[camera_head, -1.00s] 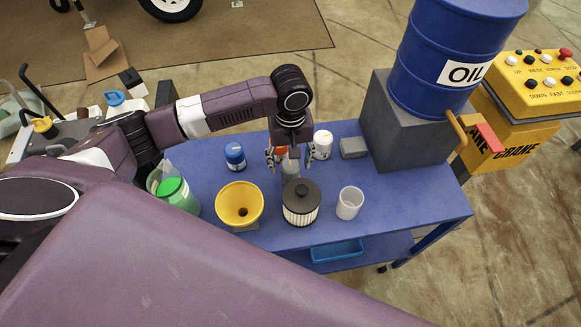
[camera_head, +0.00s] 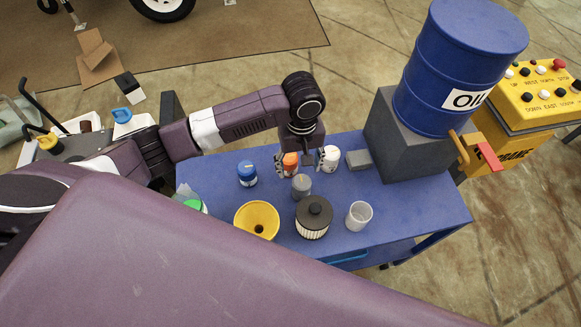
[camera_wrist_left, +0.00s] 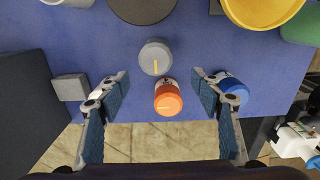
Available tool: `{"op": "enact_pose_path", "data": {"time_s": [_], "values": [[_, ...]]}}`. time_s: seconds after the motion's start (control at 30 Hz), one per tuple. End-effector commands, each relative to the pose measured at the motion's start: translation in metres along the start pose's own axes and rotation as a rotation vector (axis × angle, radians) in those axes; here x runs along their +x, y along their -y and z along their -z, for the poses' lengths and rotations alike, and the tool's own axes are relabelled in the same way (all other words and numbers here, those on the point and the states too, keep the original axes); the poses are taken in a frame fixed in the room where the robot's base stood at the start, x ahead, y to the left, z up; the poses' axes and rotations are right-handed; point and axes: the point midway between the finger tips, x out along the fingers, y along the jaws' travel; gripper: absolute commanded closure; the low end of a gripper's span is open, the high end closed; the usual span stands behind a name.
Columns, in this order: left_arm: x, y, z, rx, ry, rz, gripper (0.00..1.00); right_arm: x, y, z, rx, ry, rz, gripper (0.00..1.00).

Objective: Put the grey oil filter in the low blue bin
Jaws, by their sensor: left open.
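The grey oil filter (camera_head: 301,187) is a small grey cylinder standing upright on the blue table, behind the black-topped pleated filter. It also shows in the left wrist view (camera_wrist_left: 155,57), with a yellow mark on top. My left gripper (camera_head: 302,168) is open, just behind the grey filter. In the left wrist view the open fingers (camera_wrist_left: 160,85) straddle an orange can (camera_wrist_left: 168,99), with the grey filter beyond the tips; nothing is held. Only a sliver of the low blue bin (camera_head: 348,257) shows below the table's front edge. My right gripper is not in view.
Close by stand a blue-capped jar (camera_head: 247,173), a white jar (camera_head: 330,158), the pleated filter (camera_head: 313,218), a clear cup (camera_head: 359,215) and a yellow funnel (camera_head: 256,220). A grey block (camera_head: 358,159) and the oil drum (camera_head: 455,70) on its stand are at right.

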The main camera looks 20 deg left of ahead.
Motion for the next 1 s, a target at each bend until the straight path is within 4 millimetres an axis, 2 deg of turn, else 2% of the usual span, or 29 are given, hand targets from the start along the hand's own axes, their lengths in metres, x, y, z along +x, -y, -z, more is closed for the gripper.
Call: {"op": "enact_pose_path", "data": {"time_s": [0.03,0.2,0.27,0.37,0.57,0.77,1.0], "values": [[-0.002,-0.002,-0.006,0.003,0.004,0.001,0.40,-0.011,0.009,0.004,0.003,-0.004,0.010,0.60],[0.014,-0.004,-0.010,0.004,0.001,0.001,0.40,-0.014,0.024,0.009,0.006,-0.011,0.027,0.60],[0.022,-0.004,-0.010,0.004,0.000,0.001,0.40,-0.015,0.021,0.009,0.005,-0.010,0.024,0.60],[0.032,-0.004,-0.010,0.004,-0.001,0.001,0.40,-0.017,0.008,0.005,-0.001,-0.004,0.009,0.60],[0.055,-0.007,-0.014,0.004,0.000,0.003,0.40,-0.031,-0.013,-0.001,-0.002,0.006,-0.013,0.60],[0.080,-0.008,-0.014,0.005,-0.002,0.001,0.40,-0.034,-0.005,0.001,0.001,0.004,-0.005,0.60],[0.085,-0.008,-0.014,0.005,-0.002,-0.001,0.40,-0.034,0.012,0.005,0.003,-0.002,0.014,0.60]]}}
